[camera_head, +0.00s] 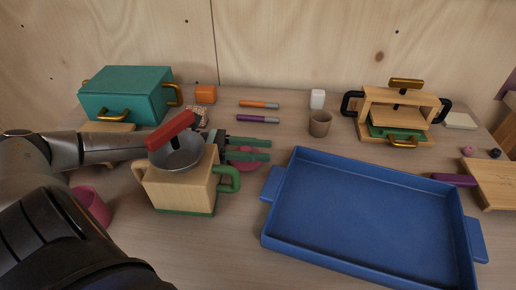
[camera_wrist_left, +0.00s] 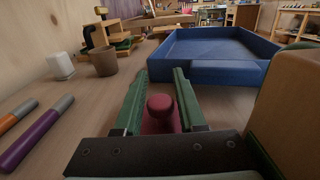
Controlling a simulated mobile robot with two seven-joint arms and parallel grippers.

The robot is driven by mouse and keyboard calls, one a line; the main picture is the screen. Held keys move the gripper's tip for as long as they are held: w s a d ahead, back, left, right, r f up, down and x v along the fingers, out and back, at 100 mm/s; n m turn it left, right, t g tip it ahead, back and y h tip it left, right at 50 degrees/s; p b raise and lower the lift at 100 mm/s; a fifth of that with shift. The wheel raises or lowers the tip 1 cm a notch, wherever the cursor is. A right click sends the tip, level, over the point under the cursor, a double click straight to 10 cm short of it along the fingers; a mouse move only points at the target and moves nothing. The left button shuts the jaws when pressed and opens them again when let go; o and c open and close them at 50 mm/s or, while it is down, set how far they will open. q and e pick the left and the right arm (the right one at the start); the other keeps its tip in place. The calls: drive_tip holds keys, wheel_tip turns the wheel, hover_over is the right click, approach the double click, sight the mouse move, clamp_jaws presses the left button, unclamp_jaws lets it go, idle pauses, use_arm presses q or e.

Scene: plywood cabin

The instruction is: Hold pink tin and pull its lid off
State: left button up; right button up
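The pink tin (camera_head: 246,164) stands on the table behind the wooden grinder, largely hidden by my fingers in the head view. In the left wrist view its dark pink lid with a round knob (camera_wrist_left: 160,104) lies between my fingers. My left gripper (camera_head: 268,149) reaches in from the left behind the grinder. Its two green fingers, also in the left wrist view (camera_wrist_left: 161,85), are spread on either side of the lid and knob; I see no clear grip. My right gripper is not in view.
The wooden grinder (camera_head: 175,188) with a green handle stands close in front of my left gripper. A blue tray (camera_head: 365,215) fills the right front. A brown cup (camera_head: 320,123), a white block (camera_head: 317,99) and two markers (camera_head: 258,104) are behind. A teal box (camera_head: 125,95) stands back left.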

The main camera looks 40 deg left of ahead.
use_arm(q)
drive_tip(key=shift+o, duration=1.2)
drive_tip(key=shift+a+r, duration=0.1)
drive_tip(key=shift+r, duration=0.05)
drive_tip(key=p+v, duration=0.2)
drive_tip(key=v, duration=0.5)
drive_tip(key=shift+s+a, duration=0.15)
